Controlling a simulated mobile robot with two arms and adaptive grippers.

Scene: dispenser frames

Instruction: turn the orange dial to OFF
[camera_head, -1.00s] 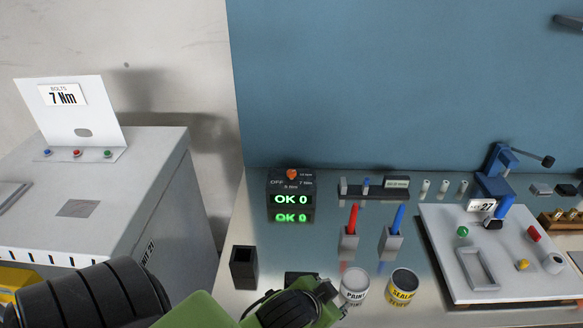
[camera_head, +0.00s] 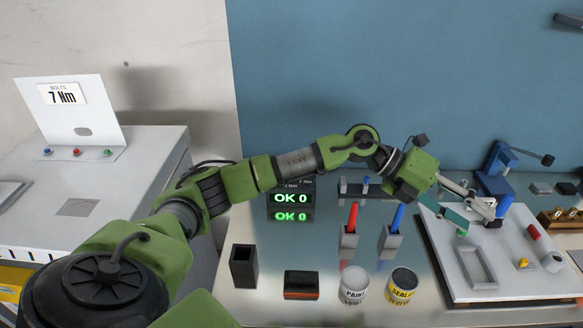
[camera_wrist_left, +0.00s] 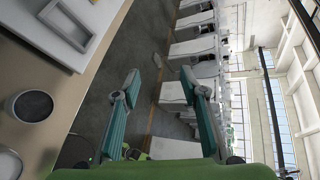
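The dark controller box with the green "OK 0" display (camera_head: 290,198) stands at the back left of the bench. Its top, with the orange dial, is hidden behind my left arm, so the dial's setting does not show. My left gripper (camera_head: 478,217) is well to the right of the box, above the white board. Its fingers are apart and nothing is between them; the left wrist view also shows them spread and empty (camera_wrist_left: 160,80). My right gripper is not in view.
Red (camera_head: 352,217) and blue (camera_head: 397,217) markers stand in holders. Paint (camera_head: 354,285) and sealant (camera_head: 402,286) cans, a black cup (camera_head: 243,266) and an orange-black block (camera_head: 301,285) stand at the front.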

